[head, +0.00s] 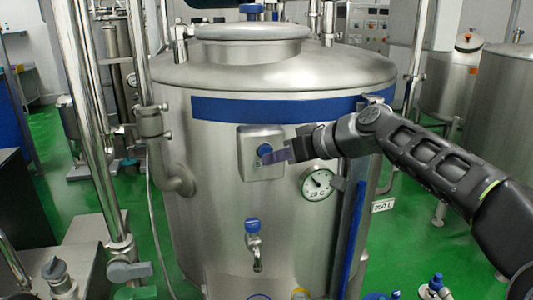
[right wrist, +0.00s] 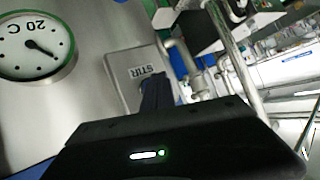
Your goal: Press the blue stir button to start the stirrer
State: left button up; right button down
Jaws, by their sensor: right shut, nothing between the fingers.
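The blue stir button (head: 264,150) sits on a grey metal box (head: 262,170) on the front of the steel tank (head: 220,215). My right gripper (head: 276,155) reaches in from the right, its fingertips shut and empty, right at the button's right side. I cannot tell whether the tips touch it. In the right wrist view the box (right wrist: 122,88) carries a STIR label, and the shut dark fingers (right wrist: 155,92) overlap its edge. The button is hidden there. My left gripper is not in view.
A round temperature gauge (head: 317,184) is just below my right gripper. A blue-handled tap (head: 252,235) is lower on the tank. A vertical blue strip (head: 351,240) runs below my forearm. Steel pipes (head: 95,130) stand at the left.

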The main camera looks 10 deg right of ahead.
jog(key=shift+w, duration=0.3)
jog(key=shift+w, duration=0.45)
dwell(0.7)
jog(key=shift+s+b, duration=0.65)
jog(key=shift+s, duration=0.25)
jog(key=s+b, duration=0.4)
jog(key=s, duration=0.2)
jog(key=shift+d+b, duration=0.2)
jog(key=shift+b, duration=0.2)
